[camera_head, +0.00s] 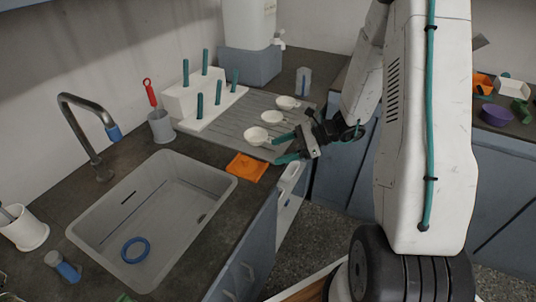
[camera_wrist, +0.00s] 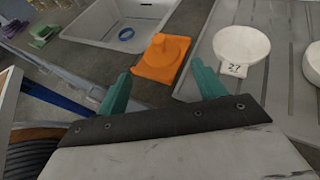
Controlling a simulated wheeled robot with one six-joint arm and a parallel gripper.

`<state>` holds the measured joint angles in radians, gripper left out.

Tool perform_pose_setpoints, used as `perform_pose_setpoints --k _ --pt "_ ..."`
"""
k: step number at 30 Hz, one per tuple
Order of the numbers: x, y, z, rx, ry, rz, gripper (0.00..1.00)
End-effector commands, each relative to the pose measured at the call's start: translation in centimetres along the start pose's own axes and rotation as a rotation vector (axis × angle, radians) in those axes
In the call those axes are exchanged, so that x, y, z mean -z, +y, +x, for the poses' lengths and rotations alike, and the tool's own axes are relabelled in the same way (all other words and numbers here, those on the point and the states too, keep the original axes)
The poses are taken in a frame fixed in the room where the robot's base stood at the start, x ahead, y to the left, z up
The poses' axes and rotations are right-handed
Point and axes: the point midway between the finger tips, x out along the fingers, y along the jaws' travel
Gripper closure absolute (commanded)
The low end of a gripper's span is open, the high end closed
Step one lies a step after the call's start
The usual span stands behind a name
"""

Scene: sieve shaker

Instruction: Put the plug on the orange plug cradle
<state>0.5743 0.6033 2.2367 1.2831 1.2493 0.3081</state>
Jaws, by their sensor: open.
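The orange plug cradle (camera_head: 246,167) lies on the dark counter between the sink and the grooved drainboard. In the wrist view it is a flat orange square (camera_wrist: 152,73) with a rounded, raised orange part on top. I cannot tell whether that raised part is a separate plug, and no other plug is clear in either view. My gripper (camera_head: 277,149) is at the counter's front edge, right of the cradle. Its teal fingers are apart with nothing between them. In the wrist view the cradle shows beyond my fingertips (camera_wrist: 160,78), and they do not appear to touch it.
The sink (camera_head: 150,215) holds a blue ring (camera_head: 135,250). White round-bowled scoops (camera_head: 256,136) lie on the drainboard (camera_head: 215,125) near my gripper; one bears a "27" tag (camera_wrist: 234,69). A white rack with teal handles (camera_head: 205,100) stands behind. The faucet (camera_head: 85,135) rises left of the sink.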

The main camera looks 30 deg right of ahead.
Motion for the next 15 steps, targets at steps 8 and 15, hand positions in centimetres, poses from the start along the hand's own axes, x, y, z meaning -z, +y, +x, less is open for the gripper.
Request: perform_pose_setpoints --k 8,15 --pt "-4.2 2.3 -0.6 -0.105 0.051 -0.159 0.31" --pt "-12.2 9.6 -1.1 -0.38 0.198 -0.579 0.31"
